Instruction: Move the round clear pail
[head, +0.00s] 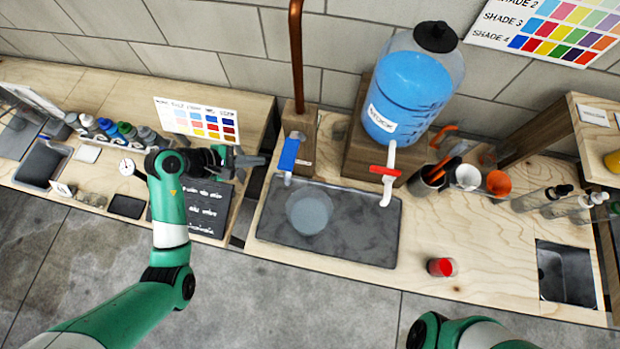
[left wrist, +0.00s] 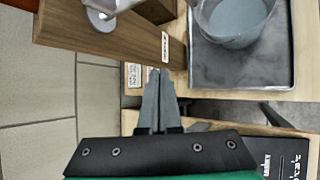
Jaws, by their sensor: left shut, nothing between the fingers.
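The round clear pail (head: 310,211) stands on the dark grey tray (head: 372,238), under the blue-handled tap (head: 289,155). It looks greyish, and I cannot tell whether it holds liquid. In the left wrist view the pail (left wrist: 236,22) is at the top right, on the tray (left wrist: 270,72). My left gripper (head: 262,160) is shut and empty, to the left of the tap and pail and apart from them. Its closed fingers (left wrist: 158,72) point towards the wooden tap block in the left wrist view. My right gripper is out of view; only part of my right arm shows at the bottom.
A large container of blue liquid (head: 408,88) with a red-handled tap (head: 384,170) stands on a wooden block behind the tray. A red-topped cup (head: 440,267) stands right of the tray. Cups (head: 466,177) and bottles (head: 545,200) stand farther right. A gap separates the two benches.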

